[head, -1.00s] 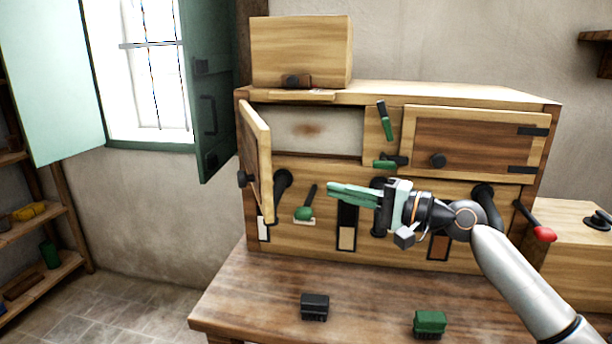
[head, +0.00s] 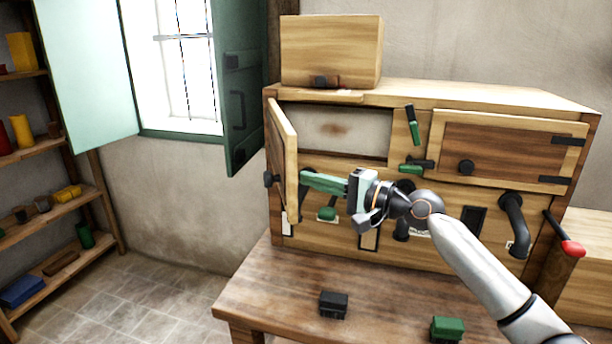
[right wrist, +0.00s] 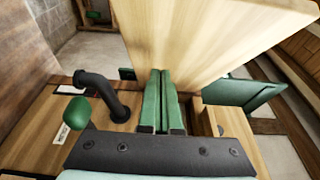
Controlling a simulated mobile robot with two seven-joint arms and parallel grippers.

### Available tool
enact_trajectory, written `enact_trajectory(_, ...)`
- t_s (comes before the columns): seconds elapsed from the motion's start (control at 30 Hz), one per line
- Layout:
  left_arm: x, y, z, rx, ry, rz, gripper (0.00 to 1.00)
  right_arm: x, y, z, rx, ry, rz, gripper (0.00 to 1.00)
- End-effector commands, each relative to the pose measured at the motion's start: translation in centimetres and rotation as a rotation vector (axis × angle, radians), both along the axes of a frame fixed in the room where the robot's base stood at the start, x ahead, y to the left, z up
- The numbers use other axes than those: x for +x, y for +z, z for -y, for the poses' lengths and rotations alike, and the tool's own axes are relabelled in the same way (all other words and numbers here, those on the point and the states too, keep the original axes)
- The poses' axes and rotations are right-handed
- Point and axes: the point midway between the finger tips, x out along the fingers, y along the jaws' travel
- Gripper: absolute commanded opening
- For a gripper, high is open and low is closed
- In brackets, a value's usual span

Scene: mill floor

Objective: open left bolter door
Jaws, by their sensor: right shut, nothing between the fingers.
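The left bolter door (head: 284,160) stands swung outward on the left side of the wooden bolter, with its dark knob (head: 271,180) on the outer face. The left compartment (head: 335,130) behind it is uncovered and shows a pale panel with a brown stain. My right gripper (head: 303,182) is shut and empty, its green fingers pointing left at the door's inner face. In the right wrist view the door (right wrist: 205,40) rises right in front of the fingertips (right wrist: 160,75); whether they touch it I cannot tell. My left gripper is not in view.
The right bolter door (head: 505,152) is closed. Black pipes (head: 513,225) and a green-knobbed lever (head: 327,213) stick out below. A wooden table (head: 290,290) carries a black block (head: 333,304) and a green block (head: 447,328). A green window shutter (head: 243,90) hangs left of the bolter.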

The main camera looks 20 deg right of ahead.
Motion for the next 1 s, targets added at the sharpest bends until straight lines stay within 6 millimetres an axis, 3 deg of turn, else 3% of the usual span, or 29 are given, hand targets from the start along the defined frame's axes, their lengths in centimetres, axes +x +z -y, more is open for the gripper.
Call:
enact_trajectory(0.2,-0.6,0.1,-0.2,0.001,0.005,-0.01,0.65,0.1,0.1,-1.6,0.001,0.0,0.002,0.0)
enact_trajectory(0.57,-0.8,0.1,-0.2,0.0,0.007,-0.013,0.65,0.1,0.1,-1.7,0.002,-0.001,0.001,0.0)
enact_trajectory(0.77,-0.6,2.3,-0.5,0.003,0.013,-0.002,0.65,0.1,0.6,-3.3,0.002,0.002,-0.003,0.0)
enact_trajectory(1.0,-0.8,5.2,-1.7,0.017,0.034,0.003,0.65,0.3,0.8,-6.9,0.006,0.003,-0.004,0.0)
